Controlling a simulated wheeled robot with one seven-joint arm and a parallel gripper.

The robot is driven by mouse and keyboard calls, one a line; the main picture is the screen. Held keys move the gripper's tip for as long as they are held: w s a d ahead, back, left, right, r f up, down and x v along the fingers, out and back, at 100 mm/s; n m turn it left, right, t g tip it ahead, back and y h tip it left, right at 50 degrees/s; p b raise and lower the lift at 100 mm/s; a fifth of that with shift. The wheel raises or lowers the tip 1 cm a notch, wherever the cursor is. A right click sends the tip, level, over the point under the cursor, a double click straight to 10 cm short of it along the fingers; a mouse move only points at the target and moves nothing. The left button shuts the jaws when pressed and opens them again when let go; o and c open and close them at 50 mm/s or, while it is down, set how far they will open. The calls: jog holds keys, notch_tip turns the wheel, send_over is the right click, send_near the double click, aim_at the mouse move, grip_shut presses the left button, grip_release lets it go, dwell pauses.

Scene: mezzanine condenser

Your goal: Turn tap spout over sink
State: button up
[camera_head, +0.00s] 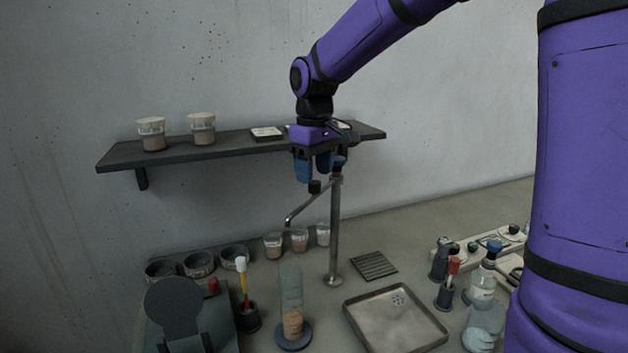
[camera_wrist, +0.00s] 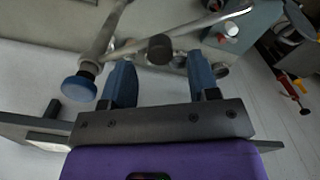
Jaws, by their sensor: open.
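The metal tap has an upright post (camera_head: 335,235) on the counter and a thin spout (camera_head: 306,205) that points left and toward the front, away from the sink. The sink is a shallow square metal basin (camera_head: 365,320) with a drain, right of the post. A dark knob (camera_head: 315,187) sits on the spout, and a blue cap (camera_head: 340,164) is near the post top. My gripper (camera_head: 313,174) is open and empty above the spout. In the wrist view the dark knob (camera_wrist: 160,48) shows between the open fingertips (camera_wrist: 161,62), with no clear contact.
A wall shelf (camera_head: 220,148) with cups stands behind my gripper. Several small cups (camera_head: 299,240) line the counter below the spout. A yellow-handled tool (camera_head: 242,280) stands in a dark holder at the front left. Bottles (camera_head: 482,289) stand right of the sink.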

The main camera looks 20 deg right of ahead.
jog(key=shift+f, duration=1.4)
grip_shut()
jog(key=shift+s, duration=0.1)
jog(key=s+d+n, duration=0.3)
jog(key=d+n, duration=0.9)
jog(key=n, duration=0.2)
jog(key=shift+d, duration=0.15)
jog(key=shift+s, duration=0.1)
